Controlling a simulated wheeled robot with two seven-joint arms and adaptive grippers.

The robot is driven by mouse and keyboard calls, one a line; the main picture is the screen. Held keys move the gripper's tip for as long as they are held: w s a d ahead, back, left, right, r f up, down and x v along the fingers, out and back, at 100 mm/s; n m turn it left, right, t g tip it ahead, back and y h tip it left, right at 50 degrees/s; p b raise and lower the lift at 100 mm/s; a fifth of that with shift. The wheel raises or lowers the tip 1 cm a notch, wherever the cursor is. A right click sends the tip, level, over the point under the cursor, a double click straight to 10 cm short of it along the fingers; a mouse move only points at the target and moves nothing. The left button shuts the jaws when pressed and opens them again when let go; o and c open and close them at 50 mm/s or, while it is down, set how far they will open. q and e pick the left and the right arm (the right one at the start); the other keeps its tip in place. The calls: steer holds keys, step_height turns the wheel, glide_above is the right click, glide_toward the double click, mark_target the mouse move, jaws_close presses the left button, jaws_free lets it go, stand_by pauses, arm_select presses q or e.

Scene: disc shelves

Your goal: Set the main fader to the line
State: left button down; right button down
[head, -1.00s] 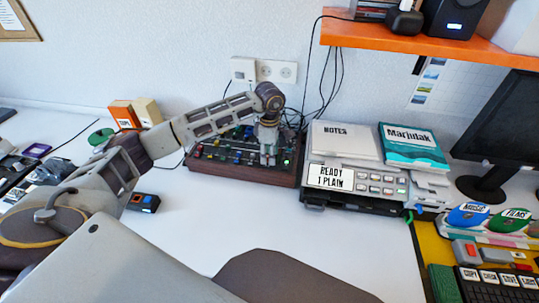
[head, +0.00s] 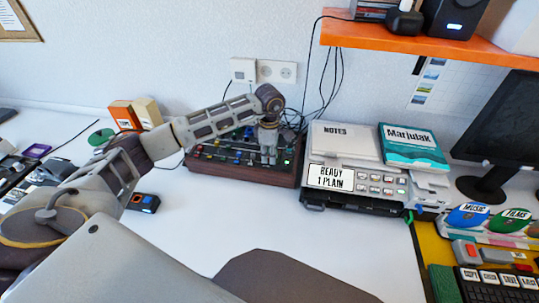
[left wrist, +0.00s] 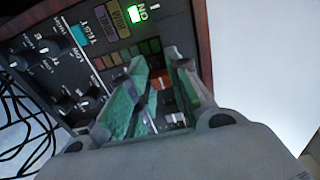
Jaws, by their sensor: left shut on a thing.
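The mixer (head: 232,178), a dark console with wooden sides and rows of small coloured fader caps, stands against the wall. My left gripper (head: 267,161) points down over its right part. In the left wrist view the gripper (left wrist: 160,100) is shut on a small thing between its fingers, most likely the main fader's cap. The fingers hide most of it, so its colour and shape are unclear. I cannot make out the line or the fader's place against it. A lit green ON button (left wrist: 137,13) shows on the mixer panel (left wrist: 75,40). My right gripper is not in view.
Right of the mixer stands a grey device with a "READY 1 PLAIN" display (head: 330,177), with a notes book (head: 345,139) and a teal book (head: 412,148) on top. Black cables (head: 312,95) hang behind. An orange shelf (head: 400,40) overhangs at right.

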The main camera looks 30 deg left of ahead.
arm_select(q)
steer(key=shift+w+a, duration=0.15)
steer(key=shift+w, duration=0.4)
steer(key=shift+w+a+b, duration=0.15)
steer(key=shift+w+b, duration=0.3)
steer(key=shift+w, duration=0.25)
steer(key=shift+w+a, duration=0.15)
steer(key=shift+w, duration=0.5)
steer(key=c, duration=1.3)
jaws_free()
steer(key=shift+r, duration=0.8)
step_height(320, 180, up, 10)
steer(key=shift+r, duration=0.2)
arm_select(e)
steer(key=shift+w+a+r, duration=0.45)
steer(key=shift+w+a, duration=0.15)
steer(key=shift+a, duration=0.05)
